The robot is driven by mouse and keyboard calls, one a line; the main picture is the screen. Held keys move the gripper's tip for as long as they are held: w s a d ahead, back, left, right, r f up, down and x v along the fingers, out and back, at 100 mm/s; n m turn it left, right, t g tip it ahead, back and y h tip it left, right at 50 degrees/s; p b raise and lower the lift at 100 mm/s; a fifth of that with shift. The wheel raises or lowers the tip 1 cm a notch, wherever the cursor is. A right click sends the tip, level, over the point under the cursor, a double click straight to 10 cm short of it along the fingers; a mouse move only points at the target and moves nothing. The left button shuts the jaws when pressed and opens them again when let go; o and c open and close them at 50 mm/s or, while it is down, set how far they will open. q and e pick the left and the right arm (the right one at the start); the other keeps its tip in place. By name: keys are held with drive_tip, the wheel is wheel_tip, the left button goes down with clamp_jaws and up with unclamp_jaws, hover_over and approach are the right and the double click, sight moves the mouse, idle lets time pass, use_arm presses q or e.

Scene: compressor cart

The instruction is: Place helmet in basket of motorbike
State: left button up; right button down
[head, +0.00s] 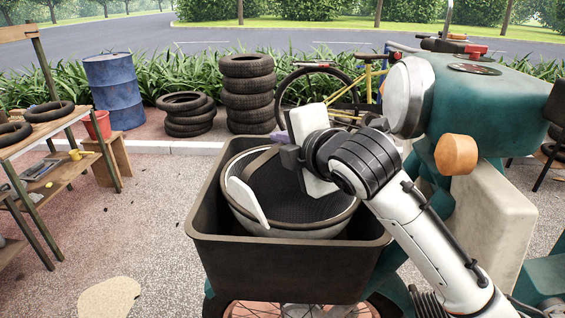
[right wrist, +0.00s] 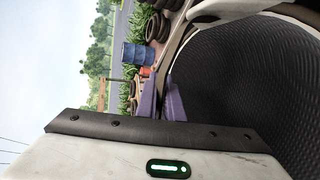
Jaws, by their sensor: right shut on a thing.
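The helmet (head: 290,231) sits inside the dark basket (head: 285,277) on the front of the teal motorbike (head: 505,105). Its pale shell is below and its opening faces up, showing a dark ribbed lining. My right gripper (head: 282,138) is at the far rim of the helmet. In the right wrist view, the purple fingers (right wrist: 163,100) are shut on the rim, and the dark lining of the helmet (right wrist: 245,75) fills the right side. The basket floor and the helmet's underside are hidden, so I cannot tell whether it rests on the floor. My left gripper is not in view.
The motorbike's round headlight (head: 408,97) and orange indicator (head: 456,154) are close to my right arm. Stacked tyres (head: 248,90), a blue barrel (head: 114,88) and a yellow bicycle (head: 366,75) stand behind. A wooden shelf (head: 62,178) is at left. The ground left of the basket is clear.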

drive_tip(key=shift+f, duration=1.8)
drive_tip(key=c, duration=1.9)
unclamp_jaws()
drive_tip(key=shift+f, duration=0.1)
drive_tip(key=v, duration=1.2)
drive_tip(key=shift+b, duration=0.45)
